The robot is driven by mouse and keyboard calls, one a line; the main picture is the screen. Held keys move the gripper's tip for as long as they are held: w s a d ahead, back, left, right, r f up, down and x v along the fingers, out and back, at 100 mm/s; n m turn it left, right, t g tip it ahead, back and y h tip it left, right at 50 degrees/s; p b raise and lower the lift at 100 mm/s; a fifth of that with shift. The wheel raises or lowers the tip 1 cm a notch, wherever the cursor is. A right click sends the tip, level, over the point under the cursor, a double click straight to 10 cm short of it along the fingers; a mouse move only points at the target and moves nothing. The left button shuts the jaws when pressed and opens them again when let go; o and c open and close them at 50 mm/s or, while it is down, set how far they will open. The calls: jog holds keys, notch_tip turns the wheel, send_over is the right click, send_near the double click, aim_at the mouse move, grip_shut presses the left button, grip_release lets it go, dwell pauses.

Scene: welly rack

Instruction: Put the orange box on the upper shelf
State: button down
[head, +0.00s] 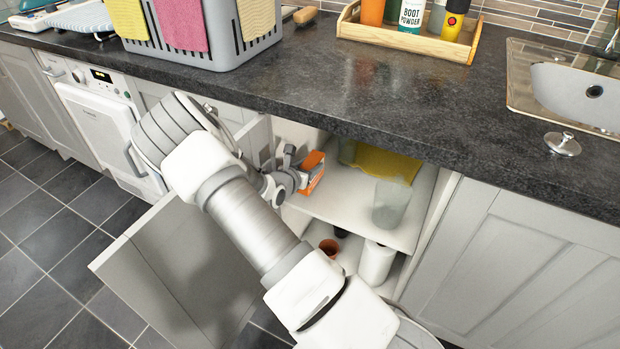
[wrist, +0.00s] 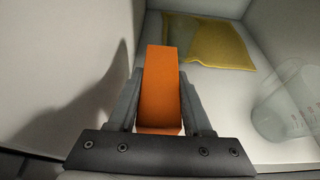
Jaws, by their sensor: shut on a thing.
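The orange box (head: 312,171) is between the fingers of my gripper (head: 297,170), at the left side of the open cupboard, by the upper shelf (head: 340,200). In the wrist view the orange box (wrist: 161,92) stands lengthwise between both fingers of my gripper (wrist: 160,100), which is shut on it. The upper shelf (wrist: 225,95) spreads out beyond and to the right of the box. I cannot tell whether the box touches the shelf.
A yellow cloth (head: 388,164) lies at the back of the upper shelf, and a clear jug (head: 391,204) stands at its right. A white container (head: 376,262) and a brown pot (head: 329,247) are below. The open door (head: 180,265) and worktop (head: 400,105) border the opening.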

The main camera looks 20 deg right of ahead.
jog(key=shift+f+b, duration=0.9)
jog(key=shift+f, duration=1.1)
jog(key=shift+f, duration=0.1)
jog(key=shift+c, duration=1.6)
grip_release()
jog(key=shift+f, duration=0.1)
